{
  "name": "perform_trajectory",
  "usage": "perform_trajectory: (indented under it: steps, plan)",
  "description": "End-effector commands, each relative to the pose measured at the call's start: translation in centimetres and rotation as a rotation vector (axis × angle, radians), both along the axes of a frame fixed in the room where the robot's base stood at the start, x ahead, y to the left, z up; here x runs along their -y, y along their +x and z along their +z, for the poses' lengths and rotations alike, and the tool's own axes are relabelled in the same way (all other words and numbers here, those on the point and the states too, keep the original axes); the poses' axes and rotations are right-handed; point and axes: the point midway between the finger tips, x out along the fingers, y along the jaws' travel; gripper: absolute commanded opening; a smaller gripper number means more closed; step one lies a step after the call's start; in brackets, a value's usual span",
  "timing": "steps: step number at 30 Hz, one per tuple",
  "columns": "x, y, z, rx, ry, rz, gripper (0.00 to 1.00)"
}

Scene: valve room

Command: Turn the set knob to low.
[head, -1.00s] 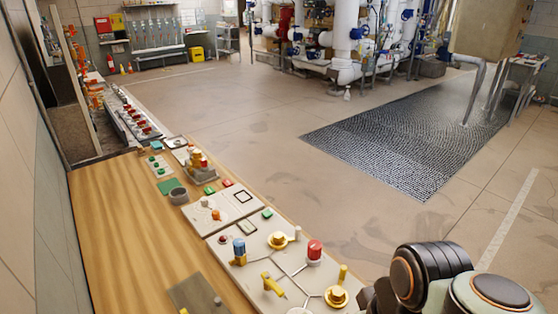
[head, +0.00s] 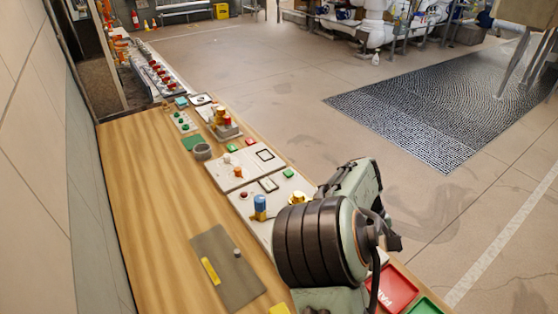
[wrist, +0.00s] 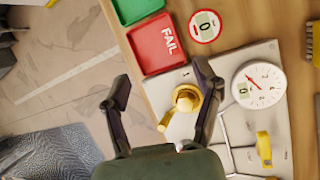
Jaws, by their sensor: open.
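My gripper (wrist: 163,85) is open and empty in the wrist view, its two dark fingers spread apart. A yellow knob (wrist: 186,99) with a lever-like arm shows between the fingers, nearer the right one, on a white panel (wrist: 232,62). I cannot tell whether a finger touches it. No set or low label is readable, so I cannot confirm which knob is the set knob. A white dial (wrist: 259,84) with a red needle lies right of the gripper. In the head view my arm hides much of the panel and the gripper's fingertips.
A yellow handle (wrist: 263,147) stands on the panel. A red FAIL tray (wrist: 163,44), a green tray (wrist: 138,8) and a red-rimmed display (wrist: 205,26) are close by. A blue-topped post (head: 260,206) and an orange knob (head: 238,172) stand farther along.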

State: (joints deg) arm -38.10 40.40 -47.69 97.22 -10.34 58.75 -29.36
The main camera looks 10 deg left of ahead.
Motion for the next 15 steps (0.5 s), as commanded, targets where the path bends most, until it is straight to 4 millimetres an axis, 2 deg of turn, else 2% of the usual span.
perform_trajectory:
  steps: [1,4,5,7,8,9,11,12,15]
  plan:
    - [-0.3,2.1,-0.7,-0.007,-0.106,0.095,0.65]
    - [-1.8,6.4,-1.0,-0.008,-0.314,0.307,0.65]
    - [-2.6,7.6,-1.0,-0.011,-0.380,0.376,0.65]
    - [-5.5,10.3,-0.9,-0.016,-0.540,0.554,0.65]
    - [-7.1,11.4,-0.9,-0.018,-0.611,0.636,0.65]
    - [-9.7,12.6,-1.1,-0.023,-0.707,0.747,0.65]
    - [-14.0,13.8,-1.6,-0.035,-0.851,0.918,0.65]
    - [-17.2,14.3,-2.2,-0.044,-0.944,1.030,0.65]
    - [-24.5,14.0,-4.3,-0.070,-1.152,1.280,0.65]
